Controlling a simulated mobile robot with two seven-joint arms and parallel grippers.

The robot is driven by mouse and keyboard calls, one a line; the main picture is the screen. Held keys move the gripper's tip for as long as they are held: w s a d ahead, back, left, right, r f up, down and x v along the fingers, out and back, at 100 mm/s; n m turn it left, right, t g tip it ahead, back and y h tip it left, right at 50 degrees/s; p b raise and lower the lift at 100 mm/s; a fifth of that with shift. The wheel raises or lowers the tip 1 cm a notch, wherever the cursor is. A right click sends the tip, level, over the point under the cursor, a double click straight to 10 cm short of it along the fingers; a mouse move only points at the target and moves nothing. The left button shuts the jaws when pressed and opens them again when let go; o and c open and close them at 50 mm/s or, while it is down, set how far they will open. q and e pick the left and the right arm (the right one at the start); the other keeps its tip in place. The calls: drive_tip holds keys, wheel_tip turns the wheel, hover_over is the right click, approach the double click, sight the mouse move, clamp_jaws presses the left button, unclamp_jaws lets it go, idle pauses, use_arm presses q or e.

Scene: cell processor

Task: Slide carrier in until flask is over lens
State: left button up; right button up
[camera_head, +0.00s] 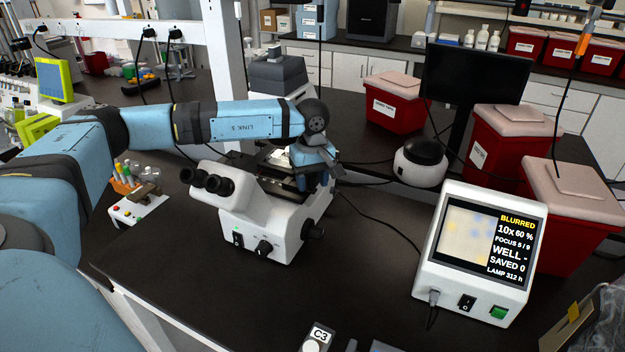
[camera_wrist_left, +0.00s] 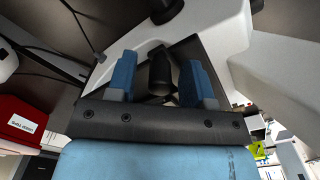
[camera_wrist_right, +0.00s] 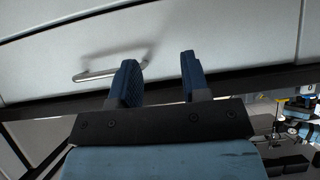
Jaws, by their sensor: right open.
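The white inverted microscope (camera_head: 262,215) stands on the dark bench, with its flat stage (camera_head: 277,170) partly behind my left arm. My left gripper (camera_head: 318,178) is at the right side of the stage, pointing down. In the left wrist view its blue fingers (camera_wrist_left: 160,82) are apart on either side of a dark cylindrical part (camera_wrist_left: 160,75), with small gaps visible. I cannot make out the carrier, flask or lens clearly; the arm covers that area. My right gripper (camera_wrist_right: 155,80) is open and empty before a pale drawer front with a metal handle (camera_wrist_right: 112,72).
The monitor box (camera_head: 480,250) reads BLURRED, 10x, 60 %, FOCUS 5/9, WELL -. Red bins (camera_head: 510,145) line the right side. A cable crosses the bench between microscope and monitor box; the bench front is mostly clear.

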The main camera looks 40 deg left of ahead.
use_arm(q)
drive_tip(key=shift+r, duration=0.1)
drive_tip(key=shift+r, duration=0.35)
wheel_tip(320, 180, up, 13)
drive_tip(key=b, duration=0.2)
drive_tip(key=shift+f, duration=0.1)
idle(0.3)
